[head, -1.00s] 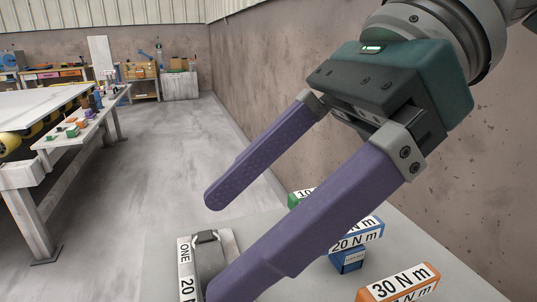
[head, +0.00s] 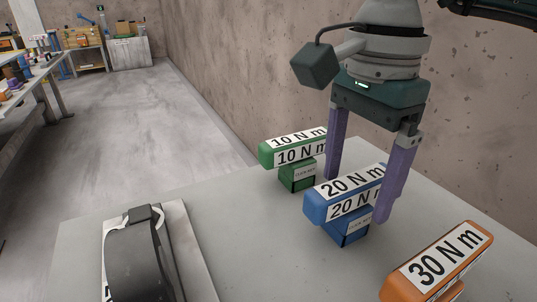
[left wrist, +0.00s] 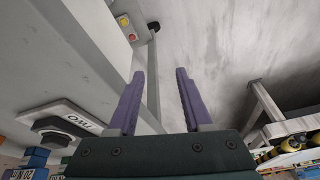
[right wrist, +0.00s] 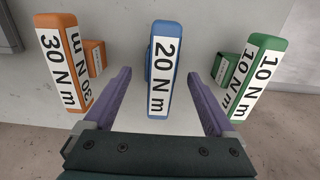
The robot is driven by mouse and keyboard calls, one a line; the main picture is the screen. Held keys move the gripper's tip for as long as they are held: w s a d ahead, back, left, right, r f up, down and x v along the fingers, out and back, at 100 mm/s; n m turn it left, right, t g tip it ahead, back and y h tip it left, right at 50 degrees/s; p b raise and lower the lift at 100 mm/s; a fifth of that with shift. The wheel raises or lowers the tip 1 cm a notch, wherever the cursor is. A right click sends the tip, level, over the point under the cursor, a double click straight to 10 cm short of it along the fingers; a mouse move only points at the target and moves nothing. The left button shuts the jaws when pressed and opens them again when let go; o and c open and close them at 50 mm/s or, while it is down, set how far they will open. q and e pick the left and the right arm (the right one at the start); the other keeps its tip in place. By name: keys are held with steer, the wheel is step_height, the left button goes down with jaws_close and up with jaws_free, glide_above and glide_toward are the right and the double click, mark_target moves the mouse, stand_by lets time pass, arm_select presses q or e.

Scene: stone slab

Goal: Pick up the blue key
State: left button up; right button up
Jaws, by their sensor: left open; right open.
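The blue key (head: 345,193) is a T-shaped block labelled 20 N m, standing on the grey table between the green and orange ones. My right gripper (head: 357,190) is open and points down at it, with one finger on either side of the blue key in the head view. In the right wrist view the blue key (right wrist: 161,70) lies in the gap between the open fingers (right wrist: 161,85), apart from both. My left gripper (left wrist: 158,78) is open and empty in the left wrist view, away from the keys. It is not in the head view.
The green 10 N m key (head: 293,148) stands behind left of the blue one, the orange 30 N m key (head: 440,262) in front right. A dark clamp-like piece on a white plate (head: 195,235) lies at left. A wall (head: 260,80) rises close behind the table (head: 250,240).

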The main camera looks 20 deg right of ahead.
step_height(320, 180, down, 3)
steer(key=shift+r, duration=0.2)
steer(key=shift+w, duration=0.1)
jaws_close()
stand_by(0.5)
steer(key=shift+r, duration=0.1)
